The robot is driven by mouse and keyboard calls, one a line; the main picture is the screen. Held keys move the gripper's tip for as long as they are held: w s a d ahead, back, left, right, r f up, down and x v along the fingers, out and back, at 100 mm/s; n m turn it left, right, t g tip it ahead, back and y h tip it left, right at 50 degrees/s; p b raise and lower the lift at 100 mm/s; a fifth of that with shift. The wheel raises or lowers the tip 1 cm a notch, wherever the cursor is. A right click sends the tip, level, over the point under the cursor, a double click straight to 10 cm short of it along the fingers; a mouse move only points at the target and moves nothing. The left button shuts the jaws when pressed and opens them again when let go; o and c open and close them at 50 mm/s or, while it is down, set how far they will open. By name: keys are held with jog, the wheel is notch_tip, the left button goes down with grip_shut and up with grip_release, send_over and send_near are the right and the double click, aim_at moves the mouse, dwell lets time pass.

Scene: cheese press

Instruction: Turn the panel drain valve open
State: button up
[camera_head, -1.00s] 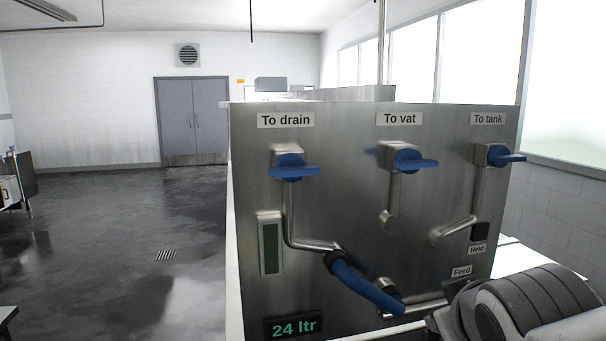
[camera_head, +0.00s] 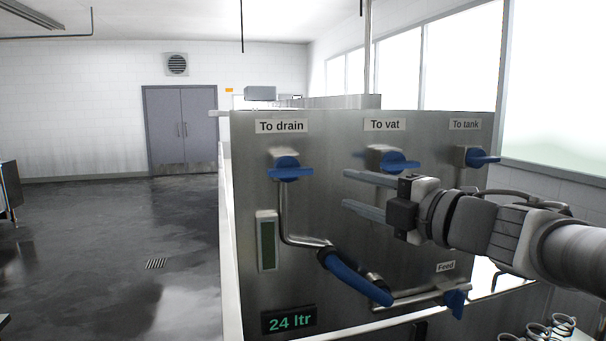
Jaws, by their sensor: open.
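The steel panel (camera_head: 340,220) carries three blue valve handles under labels. The drain valve (camera_head: 289,168), under "To drain", has its blue handle lying crosswise, roughly level. The vat valve (camera_head: 400,163) and the tank valve (camera_head: 481,158) also have level handles. My gripper (camera_head: 356,193) comes in from the right with its two fingers apart and pointing left. It is empty, in front of the panel below the vat valve and to the right of the drain valve, apart from the drain handle. My gripper hides part of the panel below the vat valve.
A blue hose (camera_head: 355,277) links the drain pipe to the feed pipe (camera_head: 415,298) low on the panel. Another blue handle (camera_head: 455,301) sits below "Feed". A display (camera_head: 289,320) reads 24 ltr. The floor (camera_head: 100,250) left of the panel is open.

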aim_at(294, 173)
jog(key=p+x, duration=0.2)
jog(key=x, duration=1.5)
jog(key=shift+w+a, duration=0.1)
jog(key=shift+a, duration=0.15)
grip_shut()
